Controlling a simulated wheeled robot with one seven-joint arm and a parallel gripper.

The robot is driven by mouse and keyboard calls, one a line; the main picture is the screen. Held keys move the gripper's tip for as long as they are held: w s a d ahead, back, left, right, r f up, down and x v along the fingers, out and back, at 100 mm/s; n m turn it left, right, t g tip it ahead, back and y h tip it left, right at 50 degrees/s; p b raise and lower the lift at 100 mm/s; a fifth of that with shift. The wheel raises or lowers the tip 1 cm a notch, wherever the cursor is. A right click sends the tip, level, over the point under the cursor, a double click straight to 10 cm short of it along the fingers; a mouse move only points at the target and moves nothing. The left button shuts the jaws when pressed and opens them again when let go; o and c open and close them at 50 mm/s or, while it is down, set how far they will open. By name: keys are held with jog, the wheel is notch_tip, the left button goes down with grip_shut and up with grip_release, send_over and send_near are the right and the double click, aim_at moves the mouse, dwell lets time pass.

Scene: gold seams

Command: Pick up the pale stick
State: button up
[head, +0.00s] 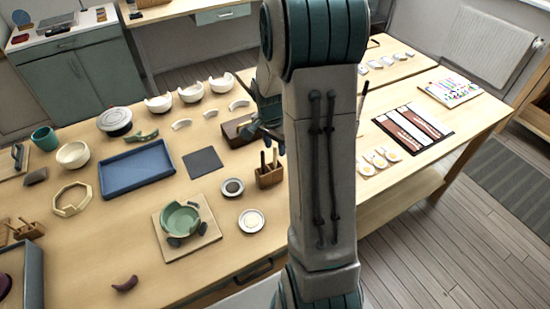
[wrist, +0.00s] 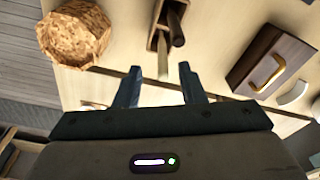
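The pale stick (wrist: 163,62) stands in a small wooden holder (wrist: 158,38) together with darker sticks (wrist: 176,28). In the wrist view its tip points toward the gap between my fingers; I cannot tell how far it is from them. My gripper (wrist: 159,84) is open, with nothing held between its two dark fingers. In the head view the holder (head: 270,178) stands on the table just left of my arm, with stick ends rising from it. My gripper is above and behind it there, partly hidden by my arm.
A dark wooden box with a gold handle (wrist: 272,66) and a pale curved shard (wrist: 295,92) lie right of the holder in the wrist view; a mottled brown wooden vessel (wrist: 73,33) is left. In the head view, a dark square mat (head: 203,162) and small round dishes (head: 232,187) lie nearby.

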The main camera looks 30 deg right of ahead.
aim_at(275, 166)
jog(key=shift+w+d+f+p, duration=0.15)
jog(key=shift+f+p, duration=0.25)
jog(key=shift+f, duration=0.85)
jog(key=shift+w+d+f+p, duration=0.15)
jog(key=shift+f+p, duration=0.2)
jog(key=shift+f, duration=0.9)
grip_shut()
